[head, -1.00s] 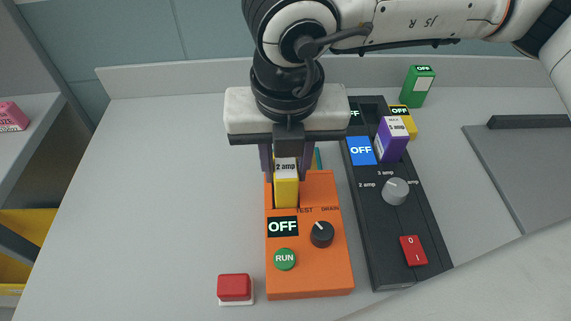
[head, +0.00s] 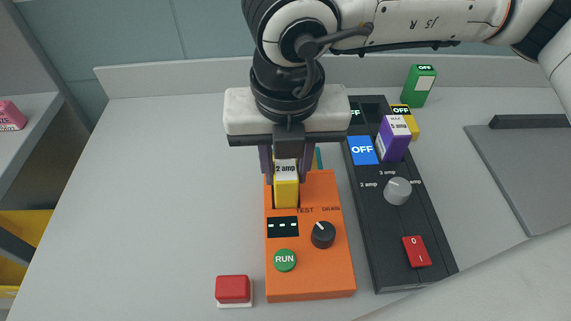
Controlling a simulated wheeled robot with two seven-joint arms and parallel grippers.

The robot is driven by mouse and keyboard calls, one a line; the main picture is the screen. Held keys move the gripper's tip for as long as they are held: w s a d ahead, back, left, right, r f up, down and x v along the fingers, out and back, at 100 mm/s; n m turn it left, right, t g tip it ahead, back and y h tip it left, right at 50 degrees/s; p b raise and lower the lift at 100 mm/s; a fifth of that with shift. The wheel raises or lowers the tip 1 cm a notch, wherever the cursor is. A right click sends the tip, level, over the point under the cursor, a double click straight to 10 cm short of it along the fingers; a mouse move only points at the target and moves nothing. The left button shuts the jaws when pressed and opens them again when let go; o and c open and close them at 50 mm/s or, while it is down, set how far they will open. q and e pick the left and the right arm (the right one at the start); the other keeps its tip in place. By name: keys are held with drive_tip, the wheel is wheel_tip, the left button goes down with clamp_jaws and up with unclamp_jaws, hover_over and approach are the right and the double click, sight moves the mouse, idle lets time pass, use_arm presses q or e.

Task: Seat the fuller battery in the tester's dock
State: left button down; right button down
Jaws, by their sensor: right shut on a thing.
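The orange tester (head: 312,278) stands on the grey worktop with its dock at the far end. A yellow battery labelled "2 amp" (head: 286,194) stands upright at the dock. My right gripper (head: 287,170) is above it, shut on the battery's upper part. The gripper hides the battery's top, and how deep its foot sits cannot be told. The tester's small display (head: 283,227) shows dashes. Its black knob (head: 323,235) and green RUN button (head: 285,260) are in front. A purple battery (head: 393,140) stands in the black charger (head: 405,235). My left gripper is out of view.
A green battery (head: 419,85) and another yellow pack (head: 405,120) stand at the back right. A red button (head: 233,289) sits left of the tester. A pink pack (head: 10,116) lies on the left shelf.

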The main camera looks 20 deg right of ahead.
drive_tip(key=shift+f+b, duration=0.1)
drive_tip(key=shift+b, duration=0.25)
idle(0.3)
drive_tip(key=c, duration=1.3)
unclamp_jaws()
drive_tip(key=r, duration=0.3)
drive_tip(key=s+r, duration=0.1)
drive_tip(key=r, duration=0.6)
drive_tip(key=shift+s+a+r, duration=0.1)
drive_tip(key=shift+s+a, duration=0.1)
drive_tip(key=shift+s, duration=0.05)
